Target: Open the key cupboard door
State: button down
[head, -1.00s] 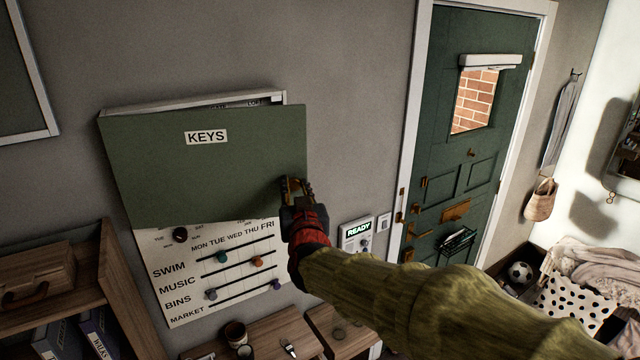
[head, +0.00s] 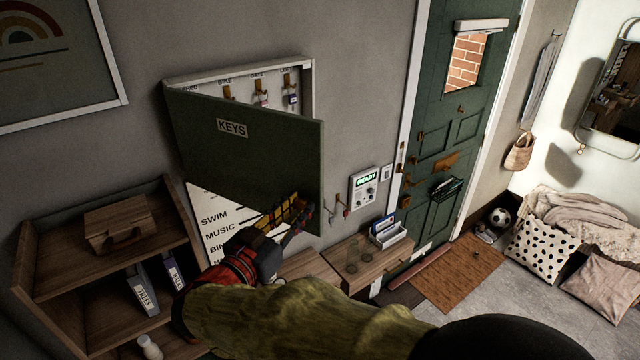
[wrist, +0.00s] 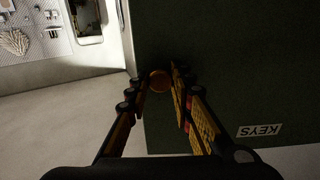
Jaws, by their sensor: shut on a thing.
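The key cupboard's dark green door (head: 245,155), with a white KEYS label (head: 232,128), stands partly open. Its right edge is swung out from the white cupboard body (head: 307,85). Keys (head: 258,92) on brass hooks show above its top edge. My gripper (head: 301,208) is at the door's lower right corner. In the wrist view my gripper (wrist: 158,86) is shut on a round brass knob (wrist: 158,80) near the edge of the door (wrist: 215,60). In the head view the knob is hidden by the fingers.
A white weekly chart (head: 213,205) hangs below the cupboard, partly behind my arm. A wooden shelf unit (head: 45,260) stands at left. A small wooden table (head: 372,262) with a letter holder (head: 388,232) is below right. A panel reading READY (head: 366,185) is on the wall.

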jog(key=s+a+m+g+h, duration=0.4)
jog(key=s+a+h, duration=0.2)
jog(key=s+a, duration=0.5)
jog(key=shift+s+a+m+p, duration=0.35)
jog(key=shift+s+m, duration=0.05)
jog(key=shift+s, duration=0.15)
jog(key=shift+r, duration=0.1)
jog(key=c, duration=1.7)
grip_release()
jog(key=shift+o, duration=0.8)
jog(key=shift+w+d, duration=0.1)
